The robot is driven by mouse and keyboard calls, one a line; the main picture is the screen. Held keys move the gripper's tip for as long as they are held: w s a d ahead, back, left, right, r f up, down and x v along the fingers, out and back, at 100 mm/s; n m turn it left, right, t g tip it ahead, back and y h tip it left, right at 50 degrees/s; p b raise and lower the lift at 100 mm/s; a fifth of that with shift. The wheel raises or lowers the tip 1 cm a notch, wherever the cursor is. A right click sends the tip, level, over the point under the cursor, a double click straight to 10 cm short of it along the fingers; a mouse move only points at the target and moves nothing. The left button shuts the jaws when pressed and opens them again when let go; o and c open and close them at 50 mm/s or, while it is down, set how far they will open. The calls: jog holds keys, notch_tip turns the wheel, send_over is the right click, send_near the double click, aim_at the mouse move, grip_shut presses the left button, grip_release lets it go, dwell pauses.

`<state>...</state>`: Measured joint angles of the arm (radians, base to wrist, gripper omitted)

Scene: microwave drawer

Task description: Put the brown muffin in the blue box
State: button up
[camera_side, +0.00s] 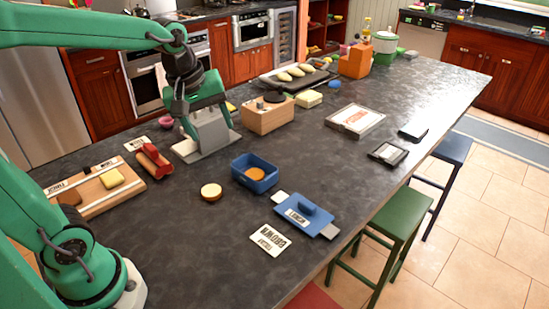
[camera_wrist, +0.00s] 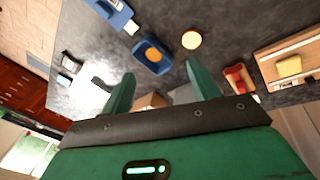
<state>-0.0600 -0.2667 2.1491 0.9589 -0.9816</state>
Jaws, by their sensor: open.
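The blue box (camera_side: 244,176) stands open on the dark counter, with a round orange-brown piece (camera_side: 255,174) lying inside it. A small round muffin-like piece (camera_side: 211,192) with a pale yellow top and brown side sits on the counter, left of the box and apart from it. In the wrist view the pale round piece (camera_wrist: 191,39) is right of the blue box (camera_wrist: 139,53). My gripper (camera_wrist: 160,82) is open, with nothing visible between its fingers. In the side view my gripper (camera_side: 197,98) is above the counter behind the box, over a grey stand.
A blue lid-like piece (camera_side: 305,214) and a BROWN card (camera_side: 269,239) lie right of the box. A cutting board (camera_side: 95,194), a red object (camera_side: 153,160), the grey stand (camera_side: 205,147) and a wooden box (camera_side: 268,118) surround the area.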

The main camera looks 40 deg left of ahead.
jog(key=s+d+m+t, duration=0.2)
jog(key=s+m, duration=0.8)
jog(key=m, duration=0.2)
jog(key=shift+s+f, duration=0.3)
jog(key=shift+f, duration=0.1)
